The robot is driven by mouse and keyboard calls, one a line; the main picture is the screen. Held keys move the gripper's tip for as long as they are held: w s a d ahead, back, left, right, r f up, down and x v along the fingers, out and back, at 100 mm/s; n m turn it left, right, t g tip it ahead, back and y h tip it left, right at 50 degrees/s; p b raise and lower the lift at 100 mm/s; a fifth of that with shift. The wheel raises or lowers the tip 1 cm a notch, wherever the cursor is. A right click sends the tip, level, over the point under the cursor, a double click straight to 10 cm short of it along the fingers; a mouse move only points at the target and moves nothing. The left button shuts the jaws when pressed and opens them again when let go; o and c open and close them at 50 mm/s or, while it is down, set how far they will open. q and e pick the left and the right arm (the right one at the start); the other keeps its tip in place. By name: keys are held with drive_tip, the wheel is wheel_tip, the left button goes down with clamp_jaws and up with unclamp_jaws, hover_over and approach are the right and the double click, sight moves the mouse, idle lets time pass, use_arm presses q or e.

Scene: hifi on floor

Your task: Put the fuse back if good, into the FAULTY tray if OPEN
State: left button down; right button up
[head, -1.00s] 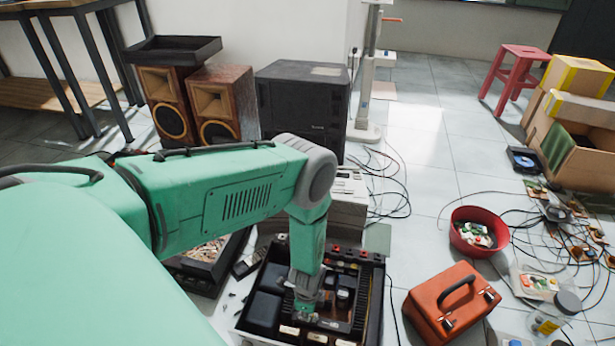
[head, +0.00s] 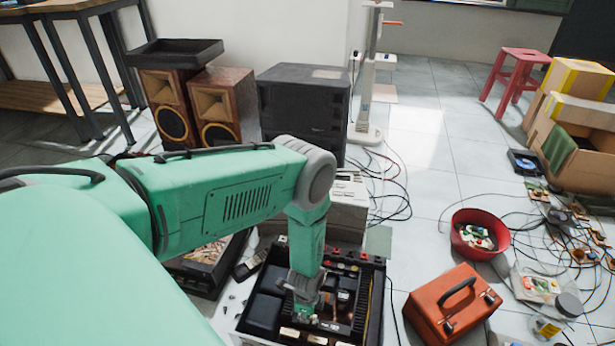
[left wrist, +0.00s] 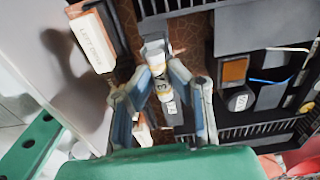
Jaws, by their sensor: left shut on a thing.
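My left gripper (head: 305,311) is down inside an open dark hifi chassis (head: 377,300) on the floor. In the left wrist view, the left gripper (left wrist: 160,72) is shut on a small pale cylinder with dark markings, which looks like the fuse (left wrist: 161,86). The fuse lies between the fingertips, above or at a brown circuit board (left wrist: 197,32); I cannot tell whether it touches a holder. A white part is close by its far end. The fuse is too small to make out in the head view. No FAULTY label is legible. My right gripper is out of view.
An orange toolbox (head: 452,304) and a red bowl (head: 480,234) of small parts stand right of the chassis. Loose cables and boards cover the right floor.

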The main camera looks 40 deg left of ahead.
use_arm(q)
drive_tip(key=shift+f, duration=0.8)
idle(1.1)
drive_tip(key=c, duration=1.4)
unclamp_jaws()
drive_tip(key=shift+c, duration=0.2)
wheel_tip(320, 180, up, 12)
